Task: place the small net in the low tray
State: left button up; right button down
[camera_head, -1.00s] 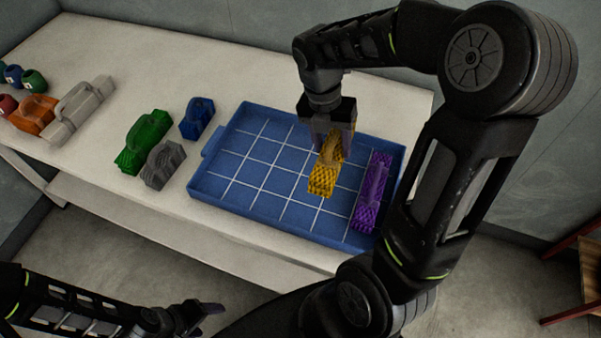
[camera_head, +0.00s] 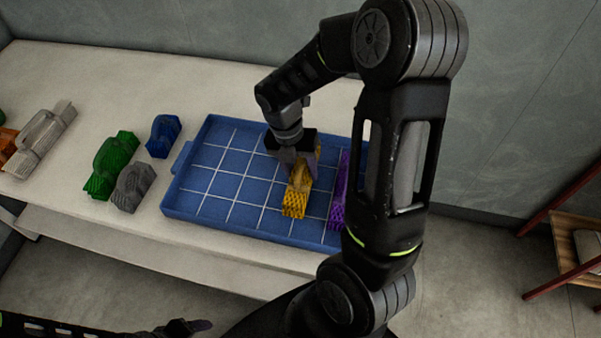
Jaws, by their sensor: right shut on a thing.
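The low tray (camera_head: 210,208) is blue with a white grid and lies on the pale table. My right gripper (camera_head: 299,172) is shut on a yellow net bundle (camera_head: 295,203) over the tray's right half. I cannot tell whether the bundle touches the tray floor. A purple net bundle (camera_head: 338,205) lies in the tray just right of it, partly hidden by my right arm. Small grey (camera_head: 133,188) and blue (camera_head: 164,136) bundles lie on the table left of the tray. My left gripper (camera_head: 192,326) is at the bottom edge, its fingers unclear.
A larger green bundle (camera_head: 110,165) lies beside the grey one. A long pale grey bundle (camera_head: 42,140) and an orange one (camera_head: 6,148) are at the far left. The tray's left half is clear. A wooden shelf (camera_head: 575,240) stands at the right.

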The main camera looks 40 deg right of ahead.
jog(key=shift+f, duration=1.05)
jog(key=shift+f, duration=0.15)
jog(key=c, duration=0.7)
grip_release()
jog(key=shift+o, duration=0.2)
notch_tip(320, 180, up, 12)
jog(key=w+a, duration=0.1)
jog(key=w, duration=0.1)
jog(key=shift+a+b, duration=0.15)
jog(key=shift+b, duration=0.3)
